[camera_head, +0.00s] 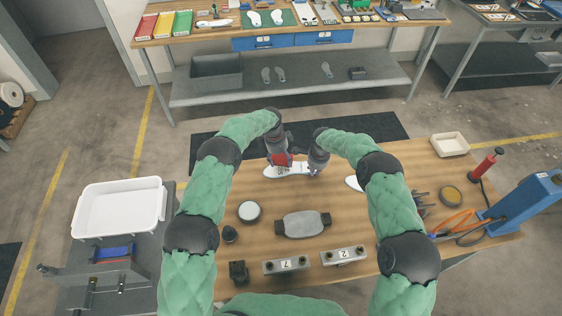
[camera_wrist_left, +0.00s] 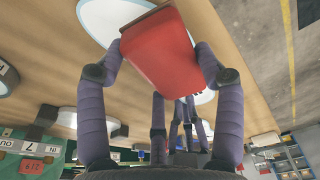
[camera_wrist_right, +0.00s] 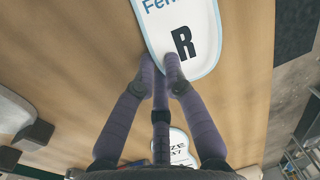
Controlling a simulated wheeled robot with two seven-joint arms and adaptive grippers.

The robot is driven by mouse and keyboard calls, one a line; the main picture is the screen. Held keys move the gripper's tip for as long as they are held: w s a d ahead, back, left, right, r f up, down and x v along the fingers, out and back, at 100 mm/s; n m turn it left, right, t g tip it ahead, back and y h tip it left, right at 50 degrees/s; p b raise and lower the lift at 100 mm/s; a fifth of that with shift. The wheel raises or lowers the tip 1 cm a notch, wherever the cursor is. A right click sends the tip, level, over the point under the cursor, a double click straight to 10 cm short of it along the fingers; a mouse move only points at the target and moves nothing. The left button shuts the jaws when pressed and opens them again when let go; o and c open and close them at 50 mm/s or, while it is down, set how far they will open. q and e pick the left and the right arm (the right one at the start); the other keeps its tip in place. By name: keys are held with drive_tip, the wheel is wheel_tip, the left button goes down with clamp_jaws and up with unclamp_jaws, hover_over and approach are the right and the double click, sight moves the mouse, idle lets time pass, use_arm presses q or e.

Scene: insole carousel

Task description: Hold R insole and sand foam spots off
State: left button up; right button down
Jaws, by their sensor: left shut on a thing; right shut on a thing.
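The white R insole (camera_head: 278,171) lies near the far edge of the wooden table. Its printed R and blue lettering show in the right wrist view (camera_wrist_right: 200,58). My right gripper (camera_wrist_right: 160,78) is shut on the end of this insole beside the R; in the head view it is at the insole's right end (camera_head: 314,173). My left gripper (camera_wrist_left: 160,65) is shut on a red block (camera_wrist_left: 165,50). The block is over the insole's left-middle part in the head view (camera_head: 280,159). I cannot tell whether it touches the insole. No foam spots can be made out.
Another white insole (camera_head: 353,183) is partly hidden by my right arm. A round white-topped dish (camera_head: 249,211), a grey pad (camera_head: 303,224) and numbered blocks (camera_head: 286,264) stand nearer me. A red pump (camera_head: 486,164) and blue device (camera_head: 525,200) are at right. A white tray (camera_head: 120,208) is at left.

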use_arm(q)
drive_tip(key=shift+r, duration=2.65)
use_arm(e)
drive_tip(key=shift+s+f, duration=0.2)
drive_tip(key=shift+f, duration=0.05)
drive_tip(key=c, duration=1.2)
unclamp_jaws()
drive_tip(key=shift+w+r, duration=0.1)
use_arm(q)
drive_tip(key=shift+w, duration=0.1)
use_arm(e)
drive_tip(key=shift+r, duration=0.3)
drive_tip(key=r, duration=0.7)
drive_tip(key=s+r, duration=0.1)
drive_tip(key=r, duration=0.3)
drive_tip(key=shift+s+d+r, duration=0.1)
drive_tip(key=shift+d+r, duration=0.05)
drive_tip(key=shift+d, duration=0.05)
drive_tip(key=shift+r, duration=0.1)
use_arm(q)
wheel_tip(320, 180, up, 9)
drive_tip(key=p, duration=0.9)
use_arm(e)
wheel_tip(320, 180, up, 9)
